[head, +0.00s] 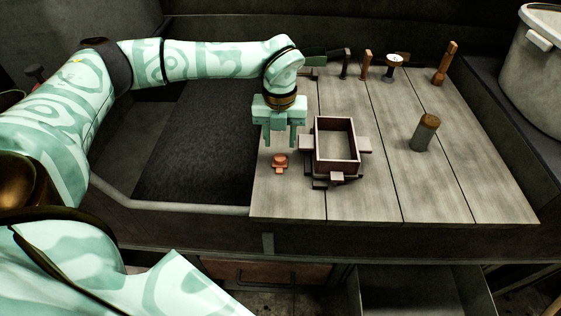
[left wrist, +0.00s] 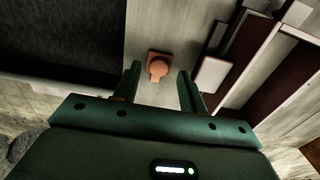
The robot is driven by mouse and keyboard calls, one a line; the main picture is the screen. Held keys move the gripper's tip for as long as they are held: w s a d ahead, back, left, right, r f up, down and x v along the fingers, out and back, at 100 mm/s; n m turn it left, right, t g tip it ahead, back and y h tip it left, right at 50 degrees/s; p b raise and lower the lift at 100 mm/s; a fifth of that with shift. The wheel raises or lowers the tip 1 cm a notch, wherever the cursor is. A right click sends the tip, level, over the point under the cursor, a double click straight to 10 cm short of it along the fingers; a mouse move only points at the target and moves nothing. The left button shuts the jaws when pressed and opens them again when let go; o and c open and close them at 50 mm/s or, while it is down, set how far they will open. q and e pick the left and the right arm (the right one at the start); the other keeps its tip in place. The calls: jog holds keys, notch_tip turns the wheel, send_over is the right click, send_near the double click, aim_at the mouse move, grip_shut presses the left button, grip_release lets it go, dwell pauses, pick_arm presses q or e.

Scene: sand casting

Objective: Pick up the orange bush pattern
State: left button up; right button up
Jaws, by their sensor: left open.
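The orange bush pattern (head: 280,162) is a small piece with a square base and a round knob. It lies on the wooden bench top, left of the dark red moulding frame. In the left wrist view, the bush pattern (left wrist: 158,66) shows just beyond and between the two fingers. My left gripper (head: 280,143) is open and empty. It points down, with its fingertips close to the pattern in the picture. The left gripper also shows in the left wrist view (left wrist: 158,78). I cannot tell its exact height above the pattern. My right gripper is not in view.
The dark red frame (head: 336,170) with side lugs stands close right of the pattern. Several hand tools (head: 365,66) stand along the back. A wood-topped cylinder (head: 425,132) stands to the right. A dark sand bed (head: 205,150) lies left of the planks (head: 455,185).

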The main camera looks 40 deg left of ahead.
aim_at(280, 150)
pick_arm(q)
jog(key=f, duration=0.2)
jog(key=f+b, duration=0.1)
jog(key=f, duration=0.1)
jog(key=shift+w+f, duration=0.2)
jog(key=shift+f, duration=0.2)
jog(key=shift+r, duration=0.1)
jog(key=shift+c, duration=0.3)
jog(key=c, duration=0.6)
jog(key=shift+r, duration=0.1)
jog(key=shift+c, duration=0.2)
